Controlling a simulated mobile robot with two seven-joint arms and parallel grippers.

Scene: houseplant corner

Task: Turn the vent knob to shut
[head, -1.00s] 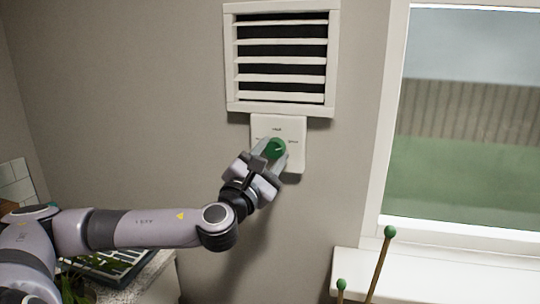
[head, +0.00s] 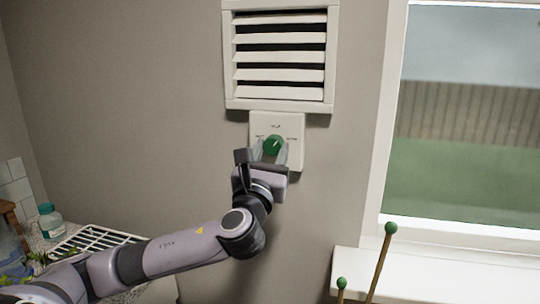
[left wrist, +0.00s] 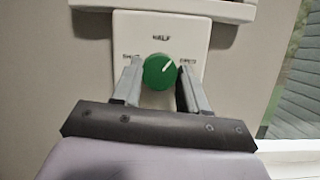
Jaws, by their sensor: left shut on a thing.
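The green vent knob (head: 272,144) sits on a white wall plate (head: 292,124) below the vent (head: 281,58). In the left wrist view the knob (left wrist: 160,72) shows a white pointer line slanting up and to the right, between the top label, HALF, and the right-hand label. The side labels are blurred; the left one seems to read SHUT. My left gripper (head: 269,151) is shut on the knob, with one finger on each side of it. The vent's white slats are tilted, with narrow dark gaps between them. My right gripper is not in view.
A window (head: 470,120) with a white sill (head: 450,275) is at the right. Two green-tipped stakes (head: 381,258) rise in front of it. A white rack (head: 95,240) and a teal-capped bottle (head: 50,221) are at the lower left. The wall around the plate is clear.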

